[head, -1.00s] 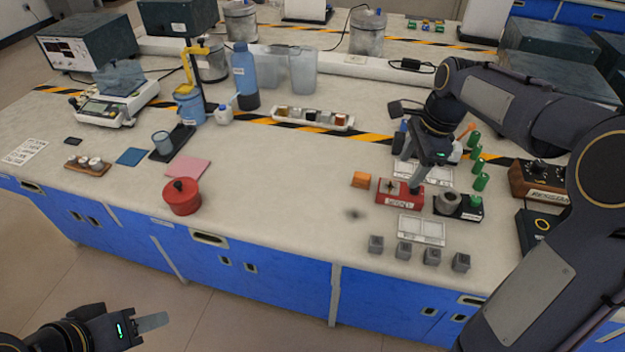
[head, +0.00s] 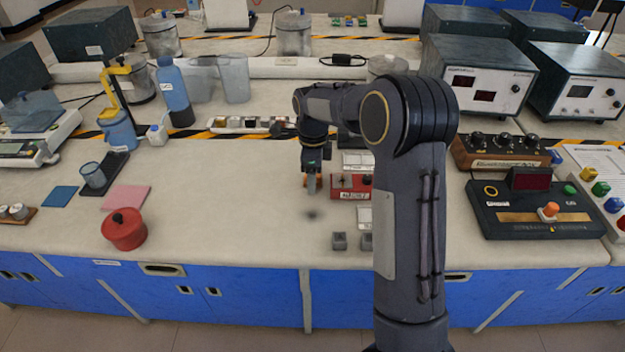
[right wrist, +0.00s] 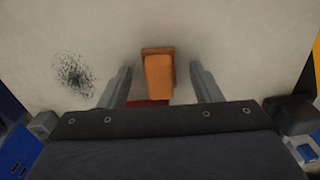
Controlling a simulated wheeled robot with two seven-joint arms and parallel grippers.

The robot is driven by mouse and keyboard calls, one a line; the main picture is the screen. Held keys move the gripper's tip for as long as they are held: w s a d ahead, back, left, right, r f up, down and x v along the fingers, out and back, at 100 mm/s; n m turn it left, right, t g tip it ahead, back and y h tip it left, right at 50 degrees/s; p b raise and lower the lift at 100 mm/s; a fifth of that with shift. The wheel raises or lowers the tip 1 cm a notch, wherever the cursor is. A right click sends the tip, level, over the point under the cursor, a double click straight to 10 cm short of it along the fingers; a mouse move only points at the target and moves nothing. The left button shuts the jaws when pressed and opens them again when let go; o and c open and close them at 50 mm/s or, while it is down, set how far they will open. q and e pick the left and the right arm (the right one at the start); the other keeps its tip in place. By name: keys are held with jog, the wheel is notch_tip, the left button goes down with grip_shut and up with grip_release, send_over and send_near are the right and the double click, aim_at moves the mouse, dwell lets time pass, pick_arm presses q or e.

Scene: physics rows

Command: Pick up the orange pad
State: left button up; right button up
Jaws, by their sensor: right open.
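The orange pad (right wrist: 158,75) is a small orange block on the pale bench top. In the right wrist view it lies between the two fingers of my right gripper (right wrist: 160,69), with a gap on each side. In the head view my right gripper (head: 312,186) points down at the pad (head: 306,182), which it mostly hides. The right gripper is open and empty. My left gripper is out of view.
A red box (head: 350,193) stands just right of the right gripper. Small grey blocks (head: 339,241) sit near the front edge. A red pot (head: 124,231) and a pink pad (head: 127,198) are to the left. A dark smudge (head: 312,214) marks the bench.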

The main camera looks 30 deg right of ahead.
jog(key=shift+c, duration=0.2)
jog(key=c, duration=1)
jog(key=shift+r, duration=0.45)
notch_tip(320, 180, up, 2)
jog(key=shift+r, duration=0.1)
jog(key=s+a+r, duration=0.1)
jog(key=s+r, duration=0.2)
jog(key=s, duration=0.1)
jog(key=s+a+r, duration=0.2)
jog(key=s+r, duration=0.1)
jog(key=s, duration=0.1)
jog(key=s+a+r, duration=0.2)
jog(key=s+r, duration=0.1)
jog(key=s, duration=0.2)
jog(key=shift+s+r, duration=0.1)
jog(key=shift+r, duration=0.3)
